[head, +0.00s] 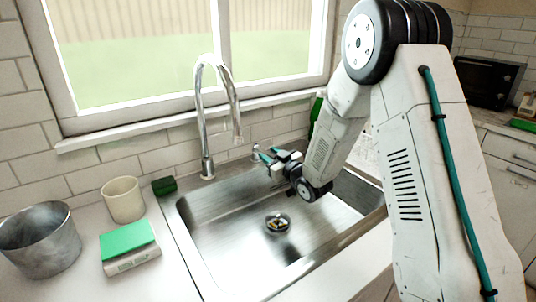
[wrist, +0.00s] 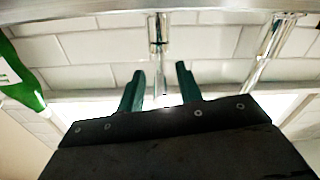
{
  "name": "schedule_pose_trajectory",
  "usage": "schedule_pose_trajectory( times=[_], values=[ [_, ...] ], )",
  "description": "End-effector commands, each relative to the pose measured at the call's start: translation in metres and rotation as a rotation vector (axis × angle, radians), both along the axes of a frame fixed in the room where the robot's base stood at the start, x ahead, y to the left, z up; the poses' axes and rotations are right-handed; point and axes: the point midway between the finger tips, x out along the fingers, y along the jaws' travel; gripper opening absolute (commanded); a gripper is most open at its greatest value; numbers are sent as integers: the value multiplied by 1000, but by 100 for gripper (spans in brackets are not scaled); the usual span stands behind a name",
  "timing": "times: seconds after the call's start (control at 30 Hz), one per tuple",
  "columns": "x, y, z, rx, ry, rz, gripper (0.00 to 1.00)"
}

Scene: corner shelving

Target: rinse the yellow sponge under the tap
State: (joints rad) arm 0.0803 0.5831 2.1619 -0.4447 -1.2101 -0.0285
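The chrome tap (head: 208,110) arches over the back left of the steel sink (head: 215,240); part of its pipe shows in the wrist view (wrist: 268,50). A small separate metal post (head: 255,154), perhaps the tap's handle, stands right of it; in the wrist view (wrist: 157,35) its thin upper part lines up between my fingers. My gripper (head: 269,154), with teal fingers, is open over the sink's back edge near this post. Its fingers show apart in the wrist view (wrist: 161,88); contact cannot be told. I cannot make out a yellow sponge; small yellowish bits show at the drain (head: 278,223). No running water is visible.
A green bottle (head: 316,108) stands behind my arm; it also shows in the wrist view (wrist: 20,78). A dark green block (head: 164,186), cream cup (head: 122,200), metal pot (head: 40,240) and green-topped white box (head: 130,246) occupy the left counter. The tiled wall and window sill are close behind.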

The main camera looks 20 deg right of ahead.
Motion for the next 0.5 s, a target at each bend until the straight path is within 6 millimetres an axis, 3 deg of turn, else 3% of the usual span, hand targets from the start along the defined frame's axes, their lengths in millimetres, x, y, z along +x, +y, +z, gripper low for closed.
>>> schedule_pose_trajectory(
  times=[0.13, 0.43, 0.47, 0.5],
  values=[
    [13, 5, -1, 0, 0, 0, 35],
    [16, 6, 0, 0, 1, 0, 35],
    [16, 6, 0, 0, 1, 0, 32],
    [16, 6, 0, 0, 1, 0, 21]
  ],
)
